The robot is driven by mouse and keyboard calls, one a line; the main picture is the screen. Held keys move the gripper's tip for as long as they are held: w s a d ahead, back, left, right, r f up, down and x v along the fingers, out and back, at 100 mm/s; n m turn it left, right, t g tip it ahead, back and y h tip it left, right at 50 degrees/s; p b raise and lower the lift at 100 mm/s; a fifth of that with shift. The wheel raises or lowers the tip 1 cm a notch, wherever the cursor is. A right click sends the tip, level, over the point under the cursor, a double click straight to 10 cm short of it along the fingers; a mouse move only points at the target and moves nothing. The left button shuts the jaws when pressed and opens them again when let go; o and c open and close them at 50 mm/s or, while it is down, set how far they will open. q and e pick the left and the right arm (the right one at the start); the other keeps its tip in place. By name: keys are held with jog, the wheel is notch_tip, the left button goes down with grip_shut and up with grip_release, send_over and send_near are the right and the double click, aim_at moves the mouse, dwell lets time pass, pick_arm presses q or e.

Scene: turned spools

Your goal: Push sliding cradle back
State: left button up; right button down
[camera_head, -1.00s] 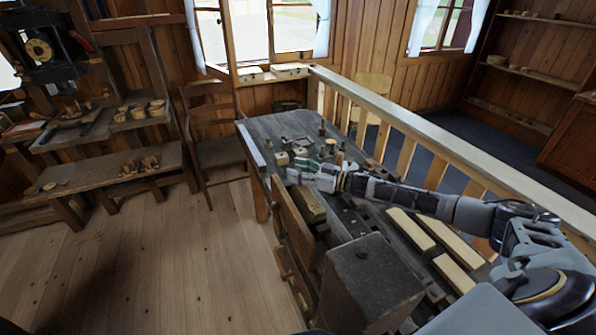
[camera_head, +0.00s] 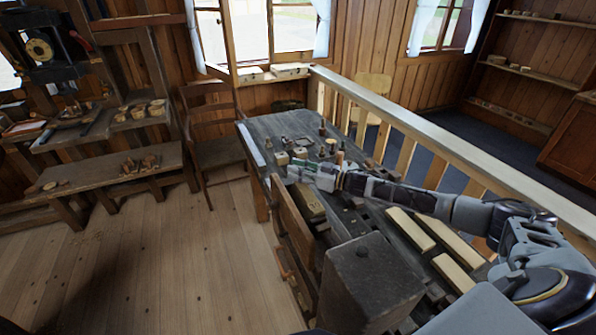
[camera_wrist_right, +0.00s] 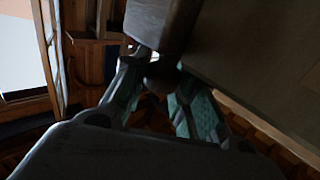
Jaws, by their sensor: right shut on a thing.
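My right gripper (camera_head: 293,172) reaches low over the far half of the workbench (camera_head: 262,130). In the right wrist view its two green-padded fingers (camera_wrist_right: 160,88) are shut on a dark round wooden knob (camera_wrist_right: 161,72). The knob joins a brown wooden piece (camera_wrist_right: 158,25) above it in that picture. In the head view the gripper hides the knob. I cannot tell for certain whether this piece is the sliding cradle. My left gripper is not in view.
Small wooden blocks and turned pieces (camera_head: 282,158) stand just beyond the gripper. A brass-coloured block (camera_head: 310,203) lies nearer. A large dark box (camera_head: 372,280) stands at the near end. Pale bars (camera_head: 411,229) lie at right, beside a railing (camera_head: 430,130).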

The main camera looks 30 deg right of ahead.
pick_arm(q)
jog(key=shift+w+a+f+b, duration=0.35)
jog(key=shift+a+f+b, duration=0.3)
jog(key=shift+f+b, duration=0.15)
pick_arm(e)
jog(key=w, duration=1.1)
jog(key=shift+d, duration=0.4)
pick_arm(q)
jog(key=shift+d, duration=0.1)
pick_arm(e)
jog(key=shift+w, duration=0.1)
jog(key=c, duration=1.1)
grip_release()
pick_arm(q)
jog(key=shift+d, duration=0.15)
